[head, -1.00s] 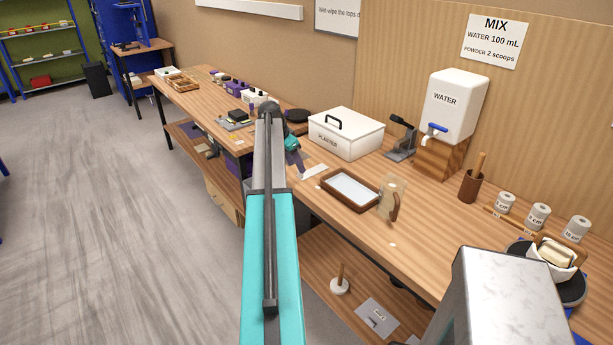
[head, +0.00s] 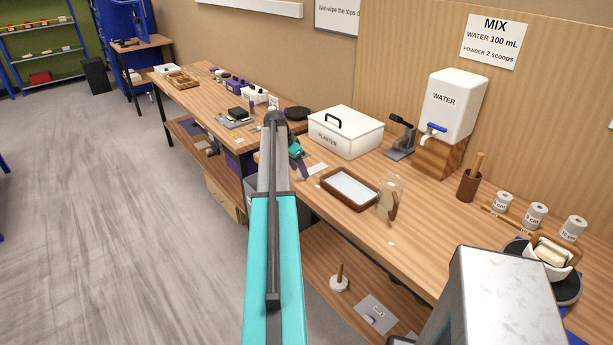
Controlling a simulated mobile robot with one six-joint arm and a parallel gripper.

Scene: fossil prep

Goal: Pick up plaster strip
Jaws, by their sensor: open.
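A small flat white piece (head: 317,169), which looks like the plaster strip, lies on the wooden bench between the plaster box and the shallow tray. My gripper (head: 302,170) is at the bench's left end, just left of the white piece, with its dark fingers pointing down. It is open. I see no strip held in it. My arm hides part of the area around the gripper, and whether the fingers touch the white piece cannot be told.
The white lidded plaster box (head: 345,132) stands behind. A brown-framed tray (head: 350,188) and a clear jug (head: 390,197) stand to the right. The water tank (head: 455,105), a brown cup (head: 468,186) and several white rolls (head: 536,215) are farther right.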

